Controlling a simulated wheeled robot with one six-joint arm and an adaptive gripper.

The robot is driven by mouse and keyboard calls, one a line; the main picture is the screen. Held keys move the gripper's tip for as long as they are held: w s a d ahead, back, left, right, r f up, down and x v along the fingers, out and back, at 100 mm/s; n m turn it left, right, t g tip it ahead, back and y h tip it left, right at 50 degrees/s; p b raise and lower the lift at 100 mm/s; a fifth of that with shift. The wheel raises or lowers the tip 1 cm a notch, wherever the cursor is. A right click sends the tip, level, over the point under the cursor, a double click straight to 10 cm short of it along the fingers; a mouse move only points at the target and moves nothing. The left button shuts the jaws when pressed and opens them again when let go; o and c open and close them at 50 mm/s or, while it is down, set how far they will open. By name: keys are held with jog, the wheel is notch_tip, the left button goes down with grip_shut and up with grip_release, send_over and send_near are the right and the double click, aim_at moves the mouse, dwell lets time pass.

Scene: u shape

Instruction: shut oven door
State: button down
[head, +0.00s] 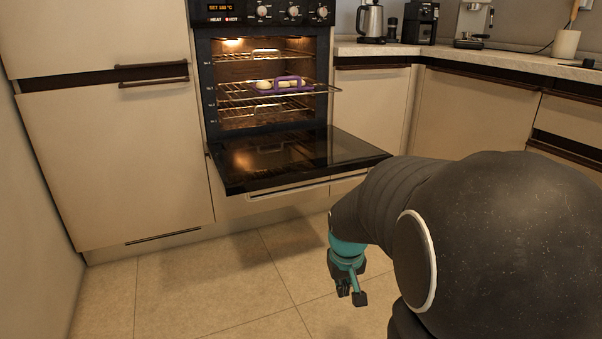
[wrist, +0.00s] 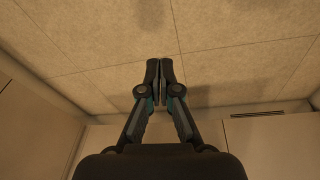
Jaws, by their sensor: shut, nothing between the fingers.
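The oven (head: 265,75) stands in the cabinet row, lit inside. Its door (head: 300,158) is open, folded down to about level, with its glass inner face up. A rack pulled partly out holds a purple tray (head: 281,84) with pale food on it. My gripper (head: 352,298) is in front of the door and lower than it, over the floor, apart from the door. In the wrist view my gripper (wrist: 159,68) is shut with its fingertips together and nothing between them. The door does not show clearly in the wrist view.
Tiled floor (head: 215,285) is clear in front of the oven. Tall cabinets (head: 110,165) stand to the left. A counter (head: 480,58) with a kettle (head: 370,20) and coffee machines runs to the right. My arm covers the lower right.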

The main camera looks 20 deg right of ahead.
jog(key=w+d+f+n+t+h, duration=0.1)
jog(key=w+d+f+n+t, duration=0.25)
jog(key=w+d+f, duration=0.65)
jog(key=w+d+f+n+t+h, duration=0.25)
jog(key=w+d+f+n, duration=0.3)
jog(key=w+d, duration=0.4)
jog(key=w+d+f+n+t+h, duration=0.1)
jog(key=w+d+f+n+t, duration=0.25)
jog(key=w+d+f, duration=0.7)
jog(key=w+d+r+n+t, duration=0.1)
jog(key=d+r+n+t, duration=0.3)
jog(key=r+n+t, duration=0.65)
jog(key=s+a+r+n+t+y, duration=0.1)
jog(key=a+r+n+t+y, duration=0.15)
jog(key=r+n, duration=0.4)
jog(key=s+a+r+n+t+y, duration=0.2)
jog(key=a+r+n+y, duration=0.15)
jog(key=n, duration=0.55)
jog(key=s+r+x, duration=0.2)
jog(key=x, duration=1.1)
jog(key=shift+d+y, duration=0.35)
jog(key=shift+d, duration=0.1)
